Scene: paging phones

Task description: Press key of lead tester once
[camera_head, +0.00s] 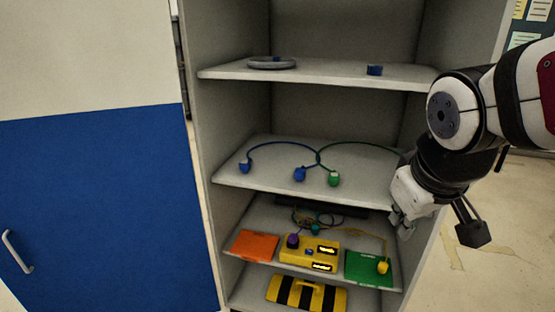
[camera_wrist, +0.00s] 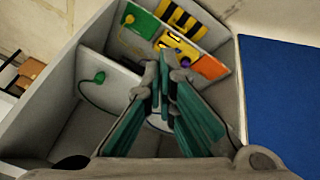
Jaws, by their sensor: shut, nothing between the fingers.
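The yellow lead tester (camera_head: 324,247) sits on the lower shelf between an orange pad and a green pad. It carries lit displays and a small blue key (camera_head: 309,252); a purple plug (camera_head: 293,240) stands at its left end. In the wrist view the tester (camera_wrist: 176,43) lies beyond my fingertips, and the fingers partly cover that area. My gripper (camera_head: 400,222) is at the right side of the cabinet, in front of the shelves and apart from the tester. In the wrist view my gripper (camera_wrist: 163,60) is shut and empty.
The green pad (camera_head: 360,268) bears a yellow plug (camera_head: 383,267). The orange pad (camera_head: 255,245) is on the left. A striped yellow-black case (camera_head: 304,294) lies below. Blue and green leads rest on the middle shelf (camera_head: 240,176). The cabinet's side walls bound the space.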

